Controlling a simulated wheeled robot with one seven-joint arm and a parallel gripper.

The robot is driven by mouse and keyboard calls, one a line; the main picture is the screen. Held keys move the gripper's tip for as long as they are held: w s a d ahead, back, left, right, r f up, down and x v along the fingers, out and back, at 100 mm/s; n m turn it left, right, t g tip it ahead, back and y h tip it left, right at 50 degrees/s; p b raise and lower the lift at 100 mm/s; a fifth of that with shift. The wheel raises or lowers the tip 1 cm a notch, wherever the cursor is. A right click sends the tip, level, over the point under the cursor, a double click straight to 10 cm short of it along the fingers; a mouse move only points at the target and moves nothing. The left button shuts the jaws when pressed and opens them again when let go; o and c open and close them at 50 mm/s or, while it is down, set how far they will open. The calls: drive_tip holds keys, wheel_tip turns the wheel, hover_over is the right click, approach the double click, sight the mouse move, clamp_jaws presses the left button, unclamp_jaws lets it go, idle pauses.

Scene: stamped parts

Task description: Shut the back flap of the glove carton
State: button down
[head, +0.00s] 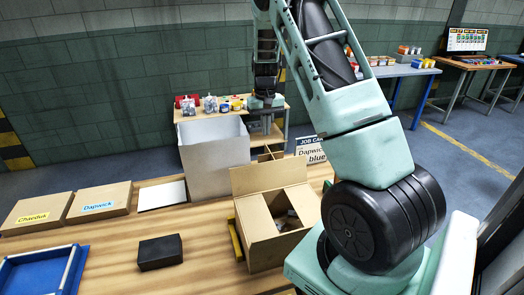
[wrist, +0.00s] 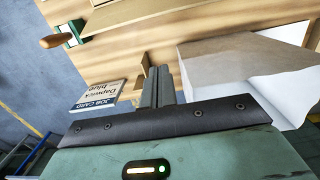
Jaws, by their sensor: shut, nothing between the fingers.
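The glove carton (head: 277,228) is an open cardboard box on the wooden table, right of the middle in the head view. Its back flap (head: 268,178) stands up along the far edge. My gripper (head: 267,102) is above and behind the carton, apart from the flap. In the wrist view my gripper (wrist: 157,86) is shut and empty, pointing down toward the table. A tan cardboard strip shows at the top of that view, but I cannot tell whether it belongs to the carton.
A tall whitish box (head: 213,158) stands behind and left of the carton; it also shows in the wrist view (wrist: 235,60). A job card (head: 311,150) stands behind right. A black block (head: 160,252), flat labelled cartons (head: 100,200) and a blue tray (head: 40,270) lie left.

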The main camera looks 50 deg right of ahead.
drive_tip(key=p, duration=0.4)
approach(270, 175)
drive_tip(key=w+d+f, duration=0.4)
drive_tip(key=w+f, duration=0.1)
drive_tip(key=f, duration=0.1)
drive_tip(key=s, duration=0.1)
drive_tip(key=s+a+r+p, duration=0.1)
drive_tip(key=shift+s+a+r+p, duration=0.25)
drive_tip(key=shift+s+r+p, duration=0.15)
drive_tip(key=shift+b, duration=0.4)
drive_tip(key=shift+s+b, duration=0.15)
drive_tip(key=shift+b, duration=0.15)
